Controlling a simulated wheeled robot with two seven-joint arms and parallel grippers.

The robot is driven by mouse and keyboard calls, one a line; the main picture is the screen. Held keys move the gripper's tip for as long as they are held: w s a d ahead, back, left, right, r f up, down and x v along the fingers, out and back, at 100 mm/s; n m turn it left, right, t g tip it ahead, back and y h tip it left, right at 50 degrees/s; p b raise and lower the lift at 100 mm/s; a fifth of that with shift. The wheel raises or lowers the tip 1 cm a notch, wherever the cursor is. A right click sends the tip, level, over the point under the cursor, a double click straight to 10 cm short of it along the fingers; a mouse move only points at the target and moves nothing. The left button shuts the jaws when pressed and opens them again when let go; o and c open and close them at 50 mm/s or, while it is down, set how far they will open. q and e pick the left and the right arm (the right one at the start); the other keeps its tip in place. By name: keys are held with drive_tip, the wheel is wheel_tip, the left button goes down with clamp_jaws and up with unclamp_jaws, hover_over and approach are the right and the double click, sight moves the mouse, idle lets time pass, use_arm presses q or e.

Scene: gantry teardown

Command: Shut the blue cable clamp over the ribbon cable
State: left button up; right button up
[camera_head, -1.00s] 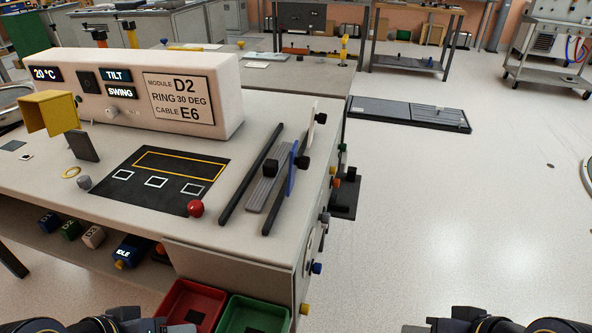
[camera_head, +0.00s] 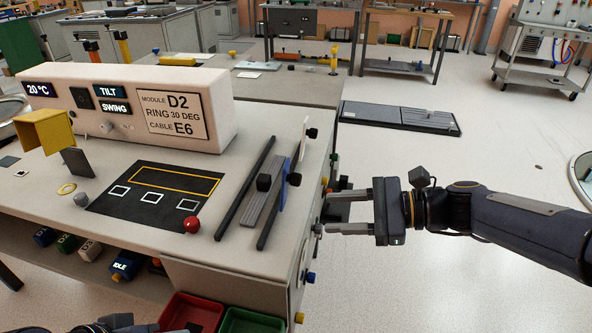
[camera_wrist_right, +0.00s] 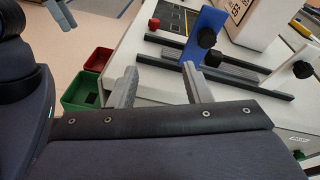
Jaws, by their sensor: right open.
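The blue cable clamp (camera_head: 283,196) stands up on edge by the bench's right side, with a black knob by it. It shows as an upright blue plate in the right wrist view (camera_wrist_right: 205,28). The grey ribbon cable (camera_head: 258,210) lies flat between two black rails, left of the clamp. The plate stands up rather than lying over the cable. My right gripper (camera_head: 333,212) is open and empty, off the bench's right edge, its fingers pointing left toward the clamp without touching it. Its fingers also show in the right wrist view (camera_wrist_right: 160,70). My left gripper (camera_head: 112,324) is mostly cut off at the bottom edge.
A white upright plate (camera_head: 304,142) with a black knob stands behind the blue clamp. A red ball knob (camera_head: 191,226) sits left of the rails. Coloured knobs stick out of the bench's right side. Red (camera_head: 186,314) and green (camera_head: 240,322) bins stand below.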

sight(301, 179)
drive_tip(key=w+a+m, duration=0.1)
drive_tip(key=w+a, duration=0.1)
drive_tip(key=w+a+r+m+t+y, duration=0.1)
drive_tip(key=w+a, duration=0.2)
drive_tip(key=w+a+m+y, duration=0.1)
drive_tip(key=w+a+m, duration=0.1)
drive_tip(key=a, duration=0.1)
drive_tip(key=shift+w+r+b, duration=0.2)
drive_tip(key=shift+w+b, duration=0.15)
drive_tip(key=shift+w, duration=0.05)
drive_tip(key=shift+r, duration=0.1)
clamp_jaws()
